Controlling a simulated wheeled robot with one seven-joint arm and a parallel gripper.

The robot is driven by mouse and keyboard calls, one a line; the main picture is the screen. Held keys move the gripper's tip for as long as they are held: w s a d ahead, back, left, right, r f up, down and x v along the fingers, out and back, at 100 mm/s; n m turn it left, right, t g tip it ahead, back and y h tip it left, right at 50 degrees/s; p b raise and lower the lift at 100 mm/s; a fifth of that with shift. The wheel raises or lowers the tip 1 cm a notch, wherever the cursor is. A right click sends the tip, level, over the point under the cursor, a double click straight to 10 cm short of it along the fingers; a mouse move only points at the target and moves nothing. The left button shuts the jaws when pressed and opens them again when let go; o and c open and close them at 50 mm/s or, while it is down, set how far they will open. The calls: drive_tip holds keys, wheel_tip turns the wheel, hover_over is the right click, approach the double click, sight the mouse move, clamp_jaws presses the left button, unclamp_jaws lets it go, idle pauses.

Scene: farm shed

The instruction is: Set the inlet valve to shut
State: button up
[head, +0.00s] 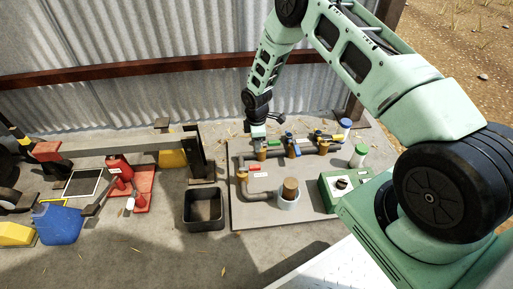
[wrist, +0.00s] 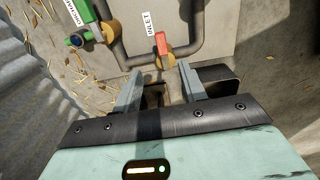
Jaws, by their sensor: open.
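The inlet valve has a red lever handle (wrist: 161,42) on a brass body (wrist: 167,61), beside a white label that reads INLET (wrist: 150,46). The lever appears to point across its dark pipe. In the head view the red lever (head: 253,169) shows at the left of the pipe board. My gripper (wrist: 159,88) is open and empty. Its fingertips are apart from the lever, pointing toward the valve in the wrist view. In the head view my gripper (head: 258,135) is over the back left of the board, behind the red lever; its fingers are hard to make out there.
A green-handled valve (wrist: 80,38) is near the inlet valve. A cup (head: 289,195), green box (head: 343,185) and capped bottles (head: 358,156) occupy the board (head: 245,218). A black bin (head: 203,225) stands to its left.

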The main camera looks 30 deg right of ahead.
drive_tip(key=shift+r+p, duration=0.4)
drive_tip(key=shift+r, duration=1.45)
drive_tip(key=s+a+r+m, duration=0.1)
drive_tip(key=s+a+r, duration=0.4)
drive_tip(key=a+r, duration=0.45)
drive_tip(key=s+a+r+m, duration=0.2)
drive_tip(key=s+a+r, duration=0.35)
drive_tip(key=r, duration=0.65)
drive_tip(key=s+a+r+m, duration=0.2)
drive_tip(key=s+r, duration=0.4)
drive_tip(key=s, duration=0.6)
drive_tip(key=s+a+r+m, duration=0.1)
drive_tip(key=s+r, duration=0.6)
drive_tip(key=s, duration=0.6)
wheel_tip(320, 180, up, 36)
drive_tip(key=p, duration=3.6)
drive_tip(key=shift+w+a+f+y+p, duration=0.15)
drive_tip(key=shift+w+f+y+p, duration=0.05)
drive_tip(key=shift+w+y+p, duration=0.15)
